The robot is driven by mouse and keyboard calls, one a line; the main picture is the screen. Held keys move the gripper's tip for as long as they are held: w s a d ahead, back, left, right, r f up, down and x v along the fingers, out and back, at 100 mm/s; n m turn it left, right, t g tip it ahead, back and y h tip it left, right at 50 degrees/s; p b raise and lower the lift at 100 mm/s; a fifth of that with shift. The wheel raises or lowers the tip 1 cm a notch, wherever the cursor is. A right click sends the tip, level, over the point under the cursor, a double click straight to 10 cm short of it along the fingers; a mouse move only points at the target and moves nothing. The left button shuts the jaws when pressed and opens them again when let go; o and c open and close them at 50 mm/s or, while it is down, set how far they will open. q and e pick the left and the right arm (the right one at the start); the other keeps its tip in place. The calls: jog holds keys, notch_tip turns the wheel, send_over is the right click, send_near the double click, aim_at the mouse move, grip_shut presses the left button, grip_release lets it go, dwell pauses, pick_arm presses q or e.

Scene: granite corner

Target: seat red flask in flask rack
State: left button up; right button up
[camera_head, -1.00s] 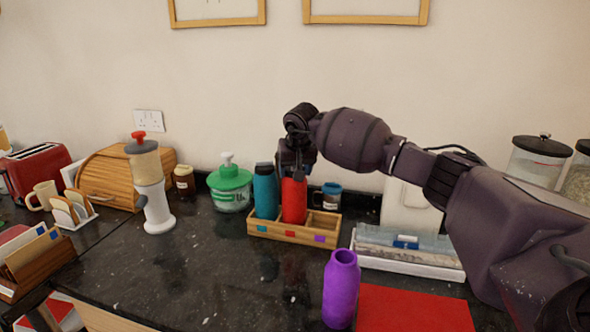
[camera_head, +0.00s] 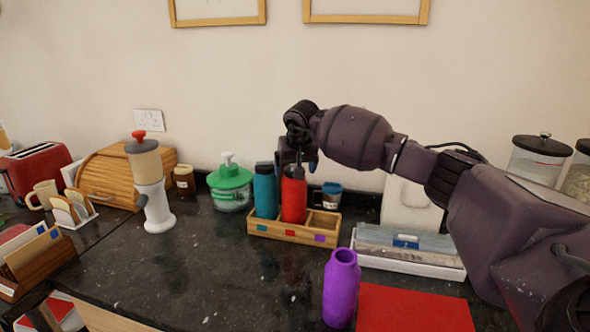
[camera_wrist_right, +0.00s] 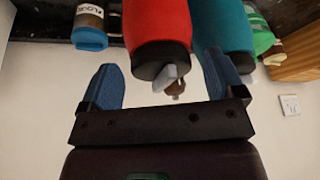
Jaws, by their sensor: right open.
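The red flask (camera_head: 293,200) stands upright in the middle compartment of the wooden flask rack (camera_head: 262,230), above a red label. My right gripper (camera_head: 298,162) is open at the flask's top, with a blue finger showing on its right side. In the right wrist view the red flask (camera_wrist_right: 158,30) lies between the two blue fingers of the open gripper (camera_wrist_right: 162,82), with visible gaps to both. A teal flask (camera_head: 265,193) stands in the left compartment. The right compartment, with a purple label, looks empty. My left gripper is not in view.
A purple flask (camera_head: 341,288) stands at the front beside a red mat (camera_head: 415,308). A white tray (camera_head: 410,262) lies right of the rack. A labelled jar (camera_head: 328,194) stands behind it. A green pump bottle (camera_head: 230,188) stands to the left. The counter front left of the rack is clear.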

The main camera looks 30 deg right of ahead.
jog(key=v, duration=1.1)
jog(key=shift+r, duration=0.1)
